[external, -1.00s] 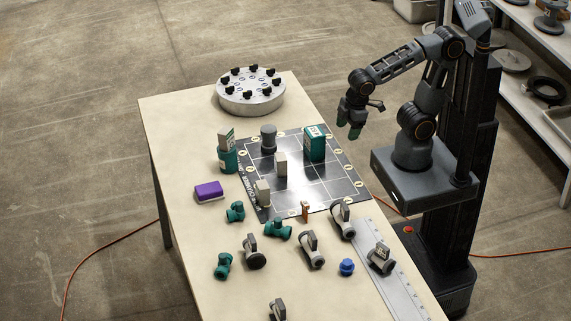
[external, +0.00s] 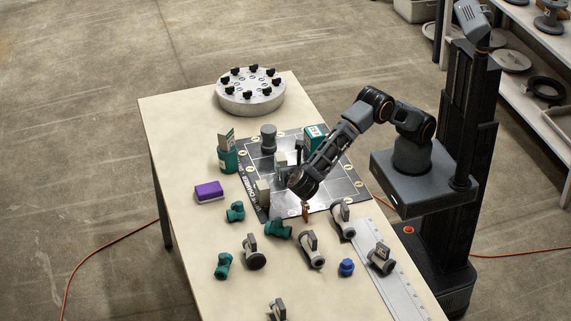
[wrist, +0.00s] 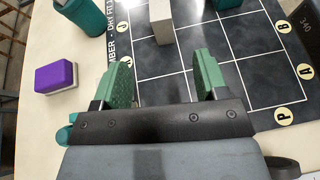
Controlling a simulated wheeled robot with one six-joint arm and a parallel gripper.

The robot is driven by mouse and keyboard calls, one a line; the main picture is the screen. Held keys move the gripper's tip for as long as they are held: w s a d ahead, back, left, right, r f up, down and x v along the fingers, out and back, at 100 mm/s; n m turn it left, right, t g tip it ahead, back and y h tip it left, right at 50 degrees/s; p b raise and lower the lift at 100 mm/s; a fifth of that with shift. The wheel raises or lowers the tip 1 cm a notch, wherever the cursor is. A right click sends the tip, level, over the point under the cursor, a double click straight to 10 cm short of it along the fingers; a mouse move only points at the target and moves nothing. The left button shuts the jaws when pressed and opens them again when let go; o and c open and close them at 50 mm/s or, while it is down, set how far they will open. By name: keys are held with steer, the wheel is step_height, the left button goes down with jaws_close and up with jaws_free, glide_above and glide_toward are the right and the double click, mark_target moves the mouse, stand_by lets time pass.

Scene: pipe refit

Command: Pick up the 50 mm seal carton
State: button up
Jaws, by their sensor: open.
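My gripper (wrist: 163,75) is open and empty, its two green-padded fingers apart above the dark grid mat (wrist: 238,42). In the wrist view a small pale grey box (wrist: 161,22) stands on the mat beyond the fingertips, not between them. Another teal carton (external: 314,134) at the mat's back right is partly hidden by my arm. No 50 mm marking is legible, so I cannot tell which is the seal carton.
A purple block (external: 208,191) lies left of the mat. A grey cylinder (external: 268,138) stands at the mat's back, and a round flange (external: 250,98) with black knobs is farther back. Several valves and fittings, including a blue one (external: 346,267), crowd the table's front.

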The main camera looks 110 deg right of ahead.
glide_toward(282, 159)
steer(key=x, duration=0.4)
steer(key=shift+d, duration=0.15)
steer(key=shift+x, duration=2.7)
steer(key=shift+f, duration=0.15)
steer(key=c, duration=1)
